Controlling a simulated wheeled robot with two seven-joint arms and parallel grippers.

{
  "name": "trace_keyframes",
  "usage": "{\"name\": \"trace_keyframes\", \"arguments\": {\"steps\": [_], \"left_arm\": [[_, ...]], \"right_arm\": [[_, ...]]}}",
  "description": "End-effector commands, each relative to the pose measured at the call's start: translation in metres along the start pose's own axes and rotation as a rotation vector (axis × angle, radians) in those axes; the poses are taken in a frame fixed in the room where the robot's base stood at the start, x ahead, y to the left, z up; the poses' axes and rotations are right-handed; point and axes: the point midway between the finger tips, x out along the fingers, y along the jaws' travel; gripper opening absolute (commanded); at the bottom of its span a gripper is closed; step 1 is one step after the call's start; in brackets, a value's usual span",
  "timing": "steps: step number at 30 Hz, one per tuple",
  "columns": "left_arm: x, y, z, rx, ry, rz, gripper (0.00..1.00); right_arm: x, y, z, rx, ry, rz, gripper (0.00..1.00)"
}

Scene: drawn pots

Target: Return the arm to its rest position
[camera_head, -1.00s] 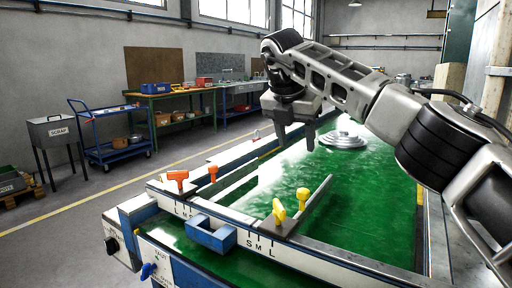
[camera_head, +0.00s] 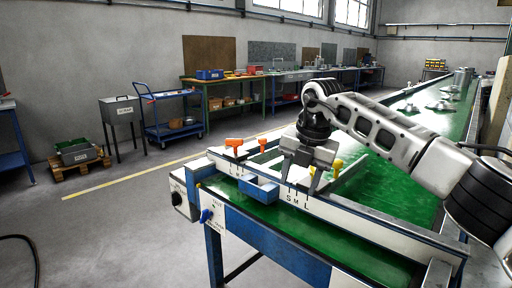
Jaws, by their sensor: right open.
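My right arm (camera_head: 385,132) comes in from the right and reaches over the green conveyor belt (camera_head: 390,188). My right gripper (camera_head: 299,182) points down, open, with nothing seen between its fingers. In the picture it is just right of the blue block (camera_head: 258,188) and in front of the lettered rail (camera_head: 335,212). It partly hides the yellow handles (camera_head: 337,166). I cannot tell whether it touches the rail. My left gripper is not in view.
Orange handles (camera_head: 234,142) stand at the belt's near left end. Shiny metal lids or pots (camera_head: 441,105) are farther along the belt. A scrap bin (camera_head: 122,109), a blue cart (camera_head: 172,114) and a workbench (camera_head: 240,79) stand behind. The floor at left is mostly clear.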

Motion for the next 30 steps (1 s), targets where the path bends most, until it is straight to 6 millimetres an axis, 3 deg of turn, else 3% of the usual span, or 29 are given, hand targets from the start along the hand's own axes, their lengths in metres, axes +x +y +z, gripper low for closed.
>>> {"name": "trace_keyframes", "arguments": {"steps": [1,5,8,9,12,16,20,23,27,30], "left_arm": [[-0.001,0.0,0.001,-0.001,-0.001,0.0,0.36],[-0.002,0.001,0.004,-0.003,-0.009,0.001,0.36],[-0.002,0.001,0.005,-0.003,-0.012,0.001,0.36],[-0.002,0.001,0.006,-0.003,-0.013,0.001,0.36],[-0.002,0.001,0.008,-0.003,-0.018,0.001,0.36],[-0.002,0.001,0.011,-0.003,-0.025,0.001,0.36],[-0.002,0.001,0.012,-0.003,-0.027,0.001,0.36],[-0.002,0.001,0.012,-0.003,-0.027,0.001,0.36],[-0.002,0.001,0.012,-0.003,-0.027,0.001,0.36],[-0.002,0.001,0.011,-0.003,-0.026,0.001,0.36]], "right_arm": [[0.021,0.01,-0.017,-0.034,0.058,0.053,0.5],[0.07,0.045,-0.077,-0.121,0.241,0.269,0.5],[0.097,0.076,-0.142,-0.148,0.424,0.531,0.5],[0.101,0.088,-0.168,-0.134,0.499,0.656,0.5],[0.096,0.107,-0.214,-0.03,0.645,0.956,0.5],[0.081,0.109,-0.236,0.241,0.755,1.298,0.5],[0.079,0.083,-0.225,0.633,0.77,1.533,0.5],[0.096,0.043,-0.209,0.984,0.722,1.616,0.5],[0.141,-0.035,-0.202,1.489,0.597,1.568,0.5],[0.178,-0.099,-0.217,1.814,0.495,1.427,0.5]]}}
